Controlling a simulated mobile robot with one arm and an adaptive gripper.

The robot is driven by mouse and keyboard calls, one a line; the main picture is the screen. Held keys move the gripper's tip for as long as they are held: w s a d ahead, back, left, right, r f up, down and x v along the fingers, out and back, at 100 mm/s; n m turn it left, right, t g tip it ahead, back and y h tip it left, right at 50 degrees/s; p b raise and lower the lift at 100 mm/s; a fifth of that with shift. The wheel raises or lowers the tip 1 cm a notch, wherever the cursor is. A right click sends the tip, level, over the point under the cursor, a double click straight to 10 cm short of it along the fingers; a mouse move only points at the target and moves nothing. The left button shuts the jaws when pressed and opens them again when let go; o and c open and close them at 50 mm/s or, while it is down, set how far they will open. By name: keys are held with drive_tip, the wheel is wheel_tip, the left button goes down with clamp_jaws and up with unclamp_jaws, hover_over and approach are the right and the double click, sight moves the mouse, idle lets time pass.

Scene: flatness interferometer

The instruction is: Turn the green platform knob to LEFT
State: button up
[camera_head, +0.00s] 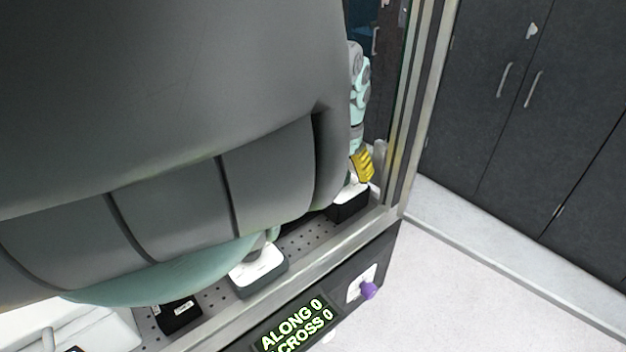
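No green platform knob can be made out. My large grey arm link covers the left and middle of the view and hides much of the instrument. A jointed mint part (359,95) shows past the arm's right edge and looks like part of my gripper. Its fingertips cannot be made out clearly. A yellow ribbed piece (363,165) is just below it, above a black and white block (348,205). A white-topped block (258,268) sits on the perforated platform (305,237), partly under my arm. A purple knob (368,290) is on the front panel.
A display (295,325) on the front panel reads ALONG 0 and ACROSS 0. A small black block (179,314) is at the lower left. A metal frame post (408,110) rises at the right. Dark cabinets (530,100) stand beyond, with clear floor before them.

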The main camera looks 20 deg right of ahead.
sight(340, 172)
wheel_tip(340, 172, up, 11)
drive_tip(key=shift+w+a, duration=0.2)
drive_tip(key=shift+a, duration=0.05)
drive_tip(key=shift+f, duration=0.1)
idle(0.4)
